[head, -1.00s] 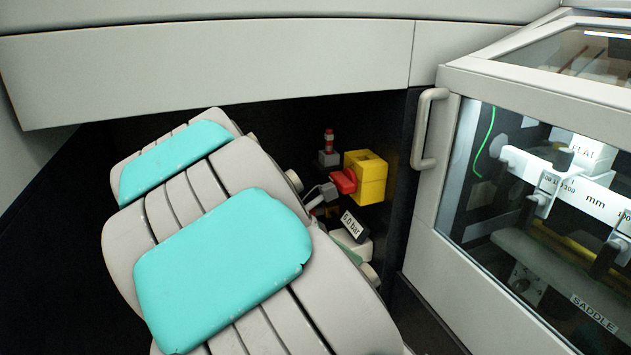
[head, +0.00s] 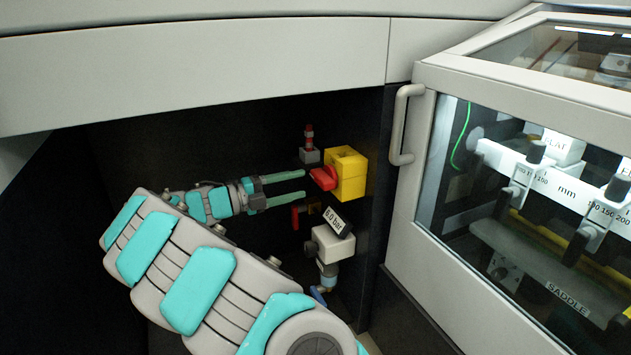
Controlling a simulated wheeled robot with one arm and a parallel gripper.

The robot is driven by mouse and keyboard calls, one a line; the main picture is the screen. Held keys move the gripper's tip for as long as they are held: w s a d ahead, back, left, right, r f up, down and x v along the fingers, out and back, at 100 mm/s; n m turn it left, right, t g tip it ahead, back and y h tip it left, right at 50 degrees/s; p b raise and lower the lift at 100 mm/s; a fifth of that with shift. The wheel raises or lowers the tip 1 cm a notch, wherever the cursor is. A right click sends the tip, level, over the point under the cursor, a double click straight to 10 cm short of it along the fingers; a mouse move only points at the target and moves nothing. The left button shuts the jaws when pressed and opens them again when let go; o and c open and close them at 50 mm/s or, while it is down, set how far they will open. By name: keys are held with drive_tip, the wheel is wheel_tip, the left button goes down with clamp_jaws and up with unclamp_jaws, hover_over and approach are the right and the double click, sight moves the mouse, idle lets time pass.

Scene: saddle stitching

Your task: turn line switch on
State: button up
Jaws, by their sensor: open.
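The line switch looks to be the yellow box (head: 350,176) with a red handle (head: 323,178) on its left face, inside the dark recess. The handle sticks out to the left. My gripper (head: 303,187) is open, with two thin green fingers pointing right toward the red handle. The upper fingertip ends just left of the handle; the lower one ends below and left of it. I cannot tell whether either touches it. Nothing shows between the fingers.
A red-topped post (head: 309,145) on a grey block stands behind the handle. Below are a red lever (head: 298,215) and a grey unit (head: 333,244) labelled 6.0 bar. A glazed machine door (head: 540,190) with a handle (head: 400,125) is at right. A light panel (head: 200,75) overhangs the recess.

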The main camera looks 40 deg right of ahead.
sight(316, 180)
drive_tip(key=x, duration=0.6)
clamp_jaws()
idle(0.4)
